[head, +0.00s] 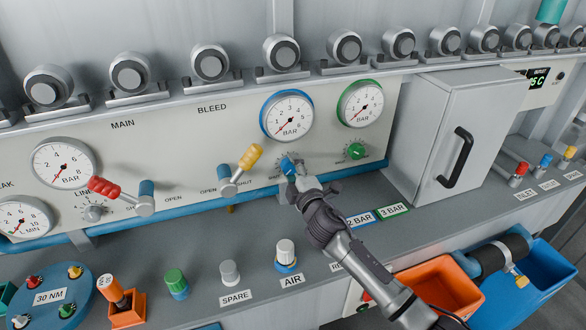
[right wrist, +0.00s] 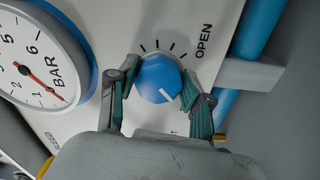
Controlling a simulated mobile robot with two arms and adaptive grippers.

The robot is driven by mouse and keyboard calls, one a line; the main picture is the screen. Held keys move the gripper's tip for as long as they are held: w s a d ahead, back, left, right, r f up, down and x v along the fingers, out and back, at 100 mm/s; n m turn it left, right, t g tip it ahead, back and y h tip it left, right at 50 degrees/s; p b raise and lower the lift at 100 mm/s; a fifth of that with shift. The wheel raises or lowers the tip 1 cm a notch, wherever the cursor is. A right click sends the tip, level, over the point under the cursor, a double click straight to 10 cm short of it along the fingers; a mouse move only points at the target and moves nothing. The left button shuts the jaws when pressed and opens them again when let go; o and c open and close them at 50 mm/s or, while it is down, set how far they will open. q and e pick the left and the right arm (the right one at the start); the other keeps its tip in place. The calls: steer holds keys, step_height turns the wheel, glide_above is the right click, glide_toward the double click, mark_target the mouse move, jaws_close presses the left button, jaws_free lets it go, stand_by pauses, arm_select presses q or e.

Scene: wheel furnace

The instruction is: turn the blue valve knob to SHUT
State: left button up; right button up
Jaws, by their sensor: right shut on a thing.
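The blue valve knob (right wrist: 152,74) is on the panel between my right gripper's two fingers, which are closed on its sides in the right wrist view. Its white mark points down and a little right there, away from the OPEN label (right wrist: 203,40) and toward a label of which only a T (right wrist: 174,133) shows. The rest of that label is hidden behind my gripper. In the head view the knob (head: 287,164) is mostly covered by my right gripper (head: 291,174), below the blue-rimmed gauge. My left gripper is not in view.
A yellow-handled lever (head: 249,157) is close left of my right gripper; a red-handled lever (head: 104,187) is farther left. A green knob (head: 355,151) and grey cabinet (head: 440,125) are to the right. The blue-rimmed gauge (head: 287,115) is just above. An orange bin (head: 436,283) stands below.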

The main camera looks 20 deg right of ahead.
steer(key=o, duration=1.1)
steer(key=shift+o, duration=0.2)
steer(key=s, duration=1.2)
steer(key=shift+d, duration=0.2)
